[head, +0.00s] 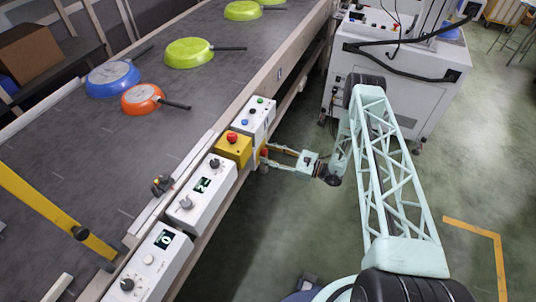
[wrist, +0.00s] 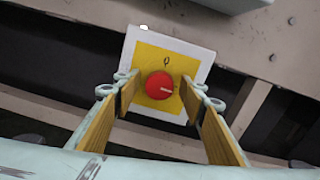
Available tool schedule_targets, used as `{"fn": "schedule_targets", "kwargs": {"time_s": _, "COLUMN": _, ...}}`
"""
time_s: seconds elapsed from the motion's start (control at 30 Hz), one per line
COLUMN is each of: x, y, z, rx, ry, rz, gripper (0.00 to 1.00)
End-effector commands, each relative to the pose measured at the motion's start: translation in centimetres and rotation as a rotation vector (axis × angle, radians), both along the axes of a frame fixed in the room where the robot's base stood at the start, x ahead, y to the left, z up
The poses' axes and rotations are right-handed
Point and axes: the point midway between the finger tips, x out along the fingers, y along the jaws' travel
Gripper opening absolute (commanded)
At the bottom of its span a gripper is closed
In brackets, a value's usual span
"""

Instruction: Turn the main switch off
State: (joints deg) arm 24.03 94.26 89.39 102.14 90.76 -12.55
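A round red knob (wrist: 160,85) sits on a yellow square plate (wrist: 147,58) with a white border in the wrist view. I take it for the main switch; a small mark shows just above it. My gripper (wrist: 158,95) is open, with one finger on each side of the knob and gaps between. In the head view, my gripper (head: 268,152) reaches leftward to the conveyor's side; I cannot tell its exact distance from the knob.
White control boxes (head: 201,205) with dials line the conveyor edge. A yellow box (head: 240,149) with a red button (head: 232,137) stands close above my gripper. Green, blue and orange pans lie on the belt (head: 110,150). A white cabinet (head: 400,95) stands behind my arm.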

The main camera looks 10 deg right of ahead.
Motion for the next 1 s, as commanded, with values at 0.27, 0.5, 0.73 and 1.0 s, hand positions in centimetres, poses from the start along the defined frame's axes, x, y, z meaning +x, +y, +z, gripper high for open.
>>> {"fn": "schedule_targets", "kwargs": {"time_s": 0.27, "x": -0.01, "y": -0.01, "z": 0.0, "rx": 0.0, "ry": 0.0, "rz": 0.0, "gripper": 0.23}}
{"fn": "schedule_targets", "kwargs": {"time_s": 0.5, "x": -0.02, "y": 0.0, "z": 0.0, "rx": -0.001, "ry": -0.001, "rz": 0.0, "gripper": 0.14}}
{"fn": "schedule_targets", "kwargs": {"time_s": 0.73, "x": -0.03, "y": 0.01, "z": -0.04, "rx": -0.017, "ry": -0.021, "rz": 0.001, "gripper": 0.14}}
{"fn": "schedule_targets", "kwargs": {"time_s": 1.0, "x": -0.03, "y": 0.04, "z": -0.08, "rx": -0.078, "ry": -0.101, "rz": 0.001, "gripper": 0.14}}
